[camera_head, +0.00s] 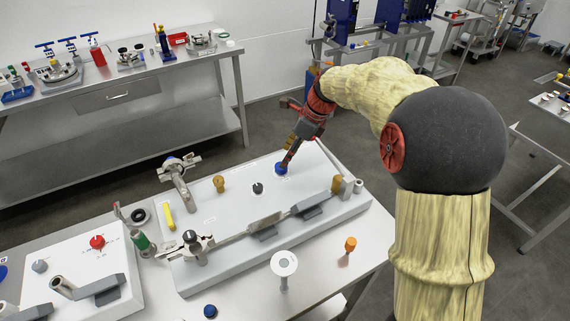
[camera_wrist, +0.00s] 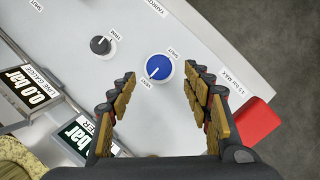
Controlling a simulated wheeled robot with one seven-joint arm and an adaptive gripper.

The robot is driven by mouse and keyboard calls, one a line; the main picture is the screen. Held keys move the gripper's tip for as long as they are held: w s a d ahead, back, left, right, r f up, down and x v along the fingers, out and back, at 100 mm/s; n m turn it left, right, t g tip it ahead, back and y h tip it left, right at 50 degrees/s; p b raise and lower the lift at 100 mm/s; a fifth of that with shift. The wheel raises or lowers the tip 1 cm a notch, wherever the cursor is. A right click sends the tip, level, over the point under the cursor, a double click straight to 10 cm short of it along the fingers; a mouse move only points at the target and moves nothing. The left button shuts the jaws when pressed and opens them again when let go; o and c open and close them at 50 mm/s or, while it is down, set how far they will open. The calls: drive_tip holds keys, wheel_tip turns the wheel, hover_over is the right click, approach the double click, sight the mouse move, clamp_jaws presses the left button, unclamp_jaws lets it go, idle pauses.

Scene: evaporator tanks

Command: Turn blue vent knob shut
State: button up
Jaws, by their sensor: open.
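The blue vent knob (camera_wrist: 158,68) sits on the light grey panel, with a white pointer line aimed down-left toward the word VENT. The label SHUT stands at its upper right. In the head view the blue knob (camera_head: 281,169) is at the panel's back right, right under my gripper (camera_head: 287,161). In the wrist view my gripper (camera_wrist: 165,80) is open, with one finger at each side of the knob. Gaps show between the knob and both fingers, so it is not held. The height of the fingertips above the panel is hard to tell.
A black knob (camera_wrist: 101,45) marked TRIM is left of the blue knob. A red block (camera_wrist: 258,120) lies by the panel's right edge. Gauge displays (camera_wrist: 38,88) stand at lower left. In the head view, a yellow-brown knob (camera_head: 219,183) and a clamp fitting (camera_head: 178,172) stand farther left.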

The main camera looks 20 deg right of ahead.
sight(281, 169)
drive_tip(key=b+x, duration=0.1)
drive_tip(key=x, duration=0.4)
drive_tip(key=shift+c, duration=0.5)
drive_tip(key=c, duration=1.1)
drive_tip(key=shift+o, duration=0.2)
drive_tip(key=shift+r, duration=0.15)
